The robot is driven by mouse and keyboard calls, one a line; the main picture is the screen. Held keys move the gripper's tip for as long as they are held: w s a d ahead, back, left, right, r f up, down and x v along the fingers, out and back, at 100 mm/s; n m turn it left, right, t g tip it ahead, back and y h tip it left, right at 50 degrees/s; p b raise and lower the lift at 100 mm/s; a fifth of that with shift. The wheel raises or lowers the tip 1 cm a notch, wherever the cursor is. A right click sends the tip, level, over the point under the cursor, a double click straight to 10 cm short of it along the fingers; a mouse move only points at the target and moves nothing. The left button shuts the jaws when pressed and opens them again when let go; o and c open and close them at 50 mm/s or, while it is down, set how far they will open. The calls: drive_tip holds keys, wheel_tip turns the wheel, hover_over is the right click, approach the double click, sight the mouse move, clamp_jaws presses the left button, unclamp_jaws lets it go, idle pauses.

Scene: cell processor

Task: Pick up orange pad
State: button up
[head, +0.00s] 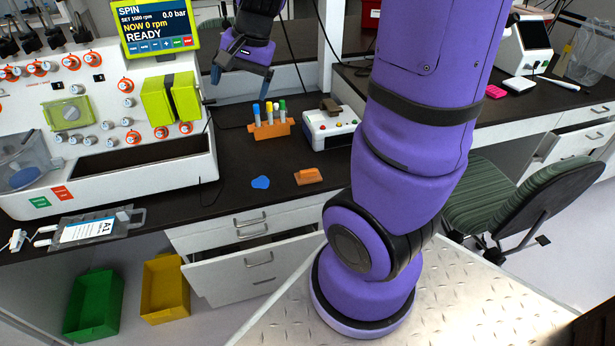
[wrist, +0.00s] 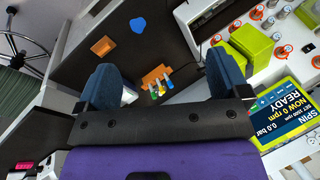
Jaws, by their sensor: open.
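The orange pad (head: 308,176) lies on the dark countertop near its front edge, with a raised grip on top. It also shows in the wrist view (wrist: 104,46) at the upper left, beyond the left fingertip. My gripper (head: 242,76) is raised above the back of the counter, behind and left of the pad and well apart from it. In the wrist view its two blue fingers (wrist: 163,78) are spread wide with nothing held between them.
A blue pad (head: 260,182) lies left of the orange pad. An orange rack (head: 283,129) with capped tubes and a white device (head: 328,127) stand behind it. The white processor (head: 110,175) borders the left. Counter around the pad is clear; a drawer below (head: 235,276) is open.

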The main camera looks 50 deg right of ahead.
drive_tip(key=w+d+f+m, duration=0.4)
drive_tip(key=d+f+m, duration=0.1)
drive_tip(key=d+f, duration=0.25)
drive_tip(key=m+g+h, duration=0.2)
drive_tip(key=m+g, duration=0.1)
drive_tip(key=m, duration=0.6)
approach(308, 170)
drive_tip(key=shift+a, duration=0.2)
wheel_tip(308, 170, down, 5)
drive_tip(key=shift+s+d+f, duration=0.1)
drive_tip(key=shift+s+f, duration=0.05)
drive_tip(key=shift+f, duration=0.05)
drive_tip(key=shift+w+f, duration=0.15)
drive_tip(key=shift+f, duration=1.25)
drive_tip(key=shift+w+f, duration=0.1)
drive_tip(key=shift+f, duration=1.3)
drive_tip(key=c, duration=1)
